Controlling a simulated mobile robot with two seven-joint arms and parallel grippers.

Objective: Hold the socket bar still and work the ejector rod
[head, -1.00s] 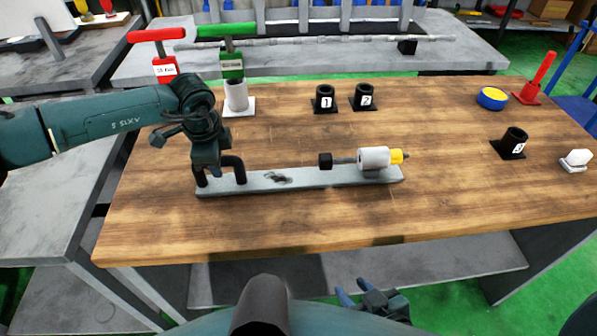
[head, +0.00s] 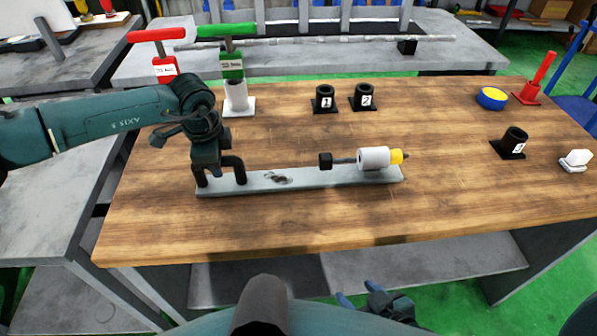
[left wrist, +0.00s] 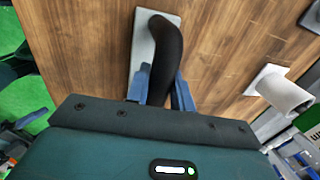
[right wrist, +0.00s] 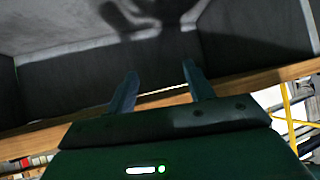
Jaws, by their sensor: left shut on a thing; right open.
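The socket bar (head: 315,178) is a flat grey bar lying on the wooden table, with a black bent handle (head: 239,168) at its left end. A white cylindrical socket (head: 373,159) with a yellow tip sits toward its right end. The ejector rod (head: 343,161) sticks out of the socket's left side and ends in a black knob (head: 325,161). My left gripper (left wrist: 160,88) is shut on the black handle, with a finger on each side of it. My right gripper (head: 358,296) is open and empty, low in front of the table's front edge; its spread fingers also show in the right wrist view (right wrist: 160,88).
Black holders numbered 1 (head: 325,100) and 2 (head: 364,98) stand behind the bar; another (head: 512,143) stands at right. A green-handled tool (head: 232,65) stands in a white holder behind my left arm. The table's front edge lies between my right gripper and the bar.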

